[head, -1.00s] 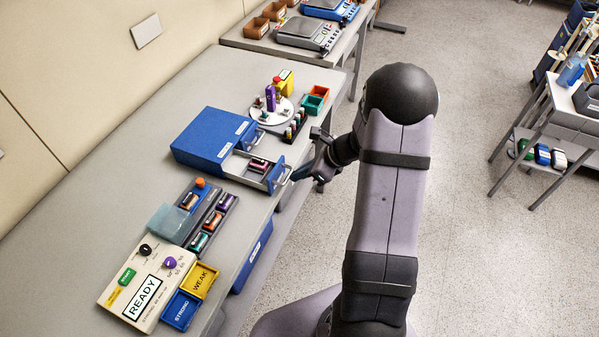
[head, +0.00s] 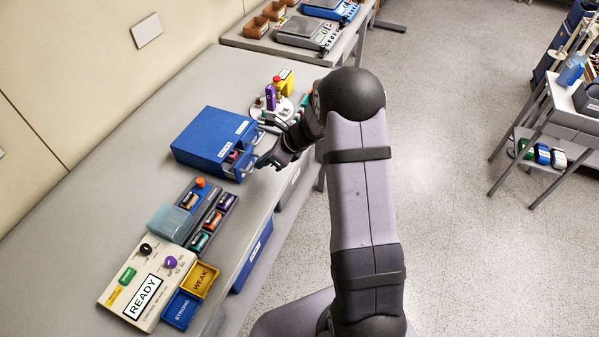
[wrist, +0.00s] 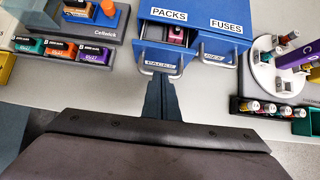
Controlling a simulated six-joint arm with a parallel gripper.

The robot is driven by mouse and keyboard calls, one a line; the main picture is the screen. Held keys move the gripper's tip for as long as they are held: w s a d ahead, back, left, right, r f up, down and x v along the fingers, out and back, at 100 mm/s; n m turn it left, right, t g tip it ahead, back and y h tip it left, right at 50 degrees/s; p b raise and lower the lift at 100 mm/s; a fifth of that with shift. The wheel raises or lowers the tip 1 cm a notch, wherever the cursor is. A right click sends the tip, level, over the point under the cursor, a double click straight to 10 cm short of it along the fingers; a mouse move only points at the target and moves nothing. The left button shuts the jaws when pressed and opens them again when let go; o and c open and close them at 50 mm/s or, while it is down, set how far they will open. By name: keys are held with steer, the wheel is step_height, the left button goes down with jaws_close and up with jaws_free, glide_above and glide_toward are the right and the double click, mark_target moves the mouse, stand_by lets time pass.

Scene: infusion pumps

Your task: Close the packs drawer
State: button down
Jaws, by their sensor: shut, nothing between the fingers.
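The blue cabinet (head: 205,140) stands on the bench; in the wrist view its top (wrist: 190,12) carries PACKS and FUSES labels. The packs drawer (wrist: 148,53) is on the left and stands partly out, with a dark red pack (wrist: 176,34) showing inside. Its grey handle (wrist: 148,71) faces me. My gripper (wrist: 159,82) is shut and empty, its fingertips at the packs drawer's handle; I cannot tell whether they touch. In the head view my gripper (head: 262,162) is in front of the cabinet and the wrist hides part of the drawers.
Right of the cabinet are a round white turntable (wrist: 262,72) with bottles and a dark rack (wrist: 270,108) of small vials. Left is a grey battery tray (wrist: 70,52). A READY panel (head: 143,297) and STRONG and WEAK bins lie near the bench's front.

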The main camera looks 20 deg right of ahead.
mark_target(246, 161)
steer(key=shift+w+a, duration=1.4)
steer(key=s+d, duration=0.1)
steer(key=s+d+r, duration=0.1)
steer(key=s+d, duration=0.1)
steer(key=shift+d, duration=0.15)
steer(key=b+v, duration=0.1)
steer(key=v, duration=0.8)
steer(key=shift+r+b, duration=0.35)
steer(key=shift+s+n, duration=0.1)
steer(key=shift+n, duration=0.2)
